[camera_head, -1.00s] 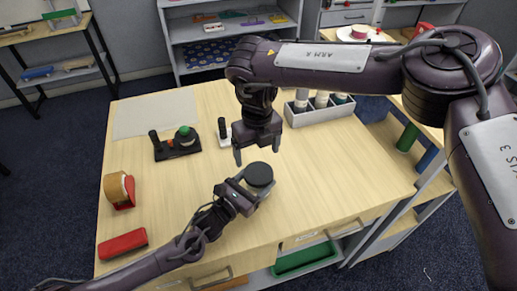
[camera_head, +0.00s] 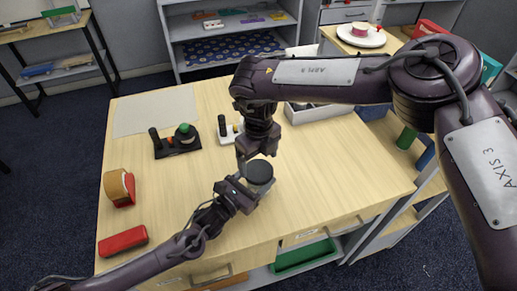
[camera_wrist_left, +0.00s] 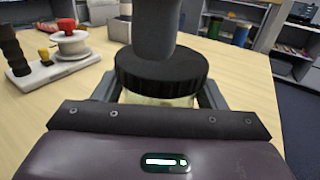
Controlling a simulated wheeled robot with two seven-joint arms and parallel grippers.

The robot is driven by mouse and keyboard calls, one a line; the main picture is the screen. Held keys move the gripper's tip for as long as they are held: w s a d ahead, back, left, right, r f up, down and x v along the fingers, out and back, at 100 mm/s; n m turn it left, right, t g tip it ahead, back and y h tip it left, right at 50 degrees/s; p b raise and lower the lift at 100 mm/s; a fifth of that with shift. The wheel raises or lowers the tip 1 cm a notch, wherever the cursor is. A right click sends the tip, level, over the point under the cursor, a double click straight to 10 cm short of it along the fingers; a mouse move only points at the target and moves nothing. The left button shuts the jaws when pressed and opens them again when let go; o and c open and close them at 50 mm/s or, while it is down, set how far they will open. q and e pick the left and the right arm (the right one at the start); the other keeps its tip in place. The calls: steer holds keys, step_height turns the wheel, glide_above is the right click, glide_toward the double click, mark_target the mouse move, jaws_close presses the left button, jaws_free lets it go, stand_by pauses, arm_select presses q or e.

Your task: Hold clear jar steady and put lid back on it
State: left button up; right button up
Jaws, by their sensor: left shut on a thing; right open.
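The clear jar (camera_head: 262,188) stands upright near the front middle of the table. The black lid (camera_head: 259,170) sits on top of it. In the left wrist view, the lid (camera_wrist_left: 160,68) covers the jar's mouth, with a strip of the clear jar (camera_wrist_left: 158,100) below it. Whether it is screwed tight I cannot tell. My left gripper (camera_head: 246,188) is shut on the jar from the front left, its fingers on either side. My right gripper (camera_head: 258,155) is open, pointing down just above and behind the lid. A dark finger-like part shows above the lid in the left wrist view.
A black stand with a green knob (camera_head: 184,133) and a white device (camera_head: 229,131) stand behind. A red case (camera_head: 123,241) and a tan-and-red object (camera_head: 119,187) lie at left. A grey crate (camera_head: 315,112) is at the back right. The table right of the jar is clear.

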mark_target(259, 170)
steer(key=shift+f, duration=1.75)
steer(key=c, duration=0.8)
steer(key=m, duration=0.3)
steer(key=shift+c, duration=0.3)
steer(key=o, duration=1.1)
steer(key=shift+c, duration=0.2)
